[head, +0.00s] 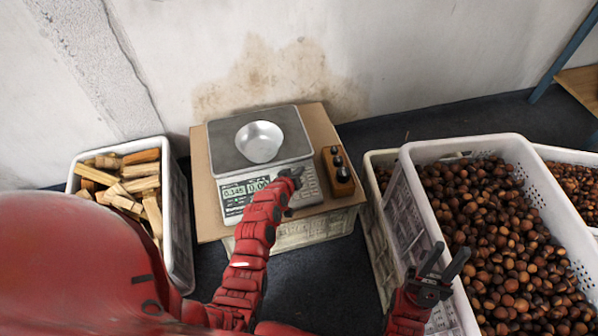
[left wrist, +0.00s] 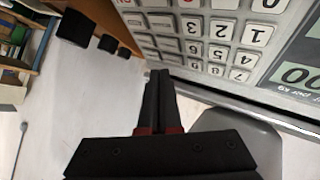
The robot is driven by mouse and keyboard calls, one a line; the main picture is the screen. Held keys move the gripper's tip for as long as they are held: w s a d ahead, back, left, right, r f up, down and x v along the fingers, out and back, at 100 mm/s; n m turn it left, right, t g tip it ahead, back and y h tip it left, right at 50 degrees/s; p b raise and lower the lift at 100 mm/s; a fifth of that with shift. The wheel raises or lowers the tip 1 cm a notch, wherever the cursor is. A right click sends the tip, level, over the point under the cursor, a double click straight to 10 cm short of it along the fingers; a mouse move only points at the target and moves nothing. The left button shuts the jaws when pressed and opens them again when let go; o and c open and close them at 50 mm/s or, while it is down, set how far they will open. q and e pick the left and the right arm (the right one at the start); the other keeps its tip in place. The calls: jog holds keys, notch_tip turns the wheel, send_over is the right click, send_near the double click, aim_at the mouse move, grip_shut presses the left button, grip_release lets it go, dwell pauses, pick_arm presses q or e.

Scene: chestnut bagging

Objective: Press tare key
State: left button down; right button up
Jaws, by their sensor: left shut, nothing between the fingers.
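A scale (head: 223,150) stands on a cardboard-topped crate, with a metal bowl (head: 260,142) on its platform. Its display (head: 245,190) seems to read 0.345 and 0.00. My left gripper (head: 292,176) is shut and empty, over the keypad side of the scale's front panel. In the left wrist view its closed fingertips (left wrist: 158,75) overlap the edge of the keypad (left wrist: 205,30), near the number keys. I cannot tell whether they touch a key. I cannot make out which key is tare. My right gripper (head: 443,262) is open and empty, beside the chestnut crate.
A wooden block with dark knobs (head: 337,172) sits right of the scale. A crate of split firewood (head: 178,215) stands at the left. A white crate (head: 412,160) full of chestnuts stands at the right, with another behind it. The wall is close behind the scale.

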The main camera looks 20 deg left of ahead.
dwell(0.6)
pick_arm(q)
jog(key=shift+w+f+b, duration=0.1)
jog(key=shift+f+b, duration=0.3)
jog(key=shift+f, duration=0.05)
jog(key=shift+w+a+f+b, duration=0.1)
jog(key=shift+f+b, duration=0.2)
dwell(0.5)
jog(key=shift+r, duration=0.1)
jog(key=shift+s+r+p, duration=0.2)
jog(key=shift+r+p, duration=0.45)
jog(key=shift+p, duration=0.1)
jog(key=shift+r, duration=0.1)
jog(key=r+p, duration=0.1)
jog(key=s+r+p, duration=0.1)
jog(key=r+p, duration=0.1)
jog(key=d+r+p, duration=0.1)
jog(key=shift+s+r, duration=0.2)
jog(key=shift+r, duration=0.05)
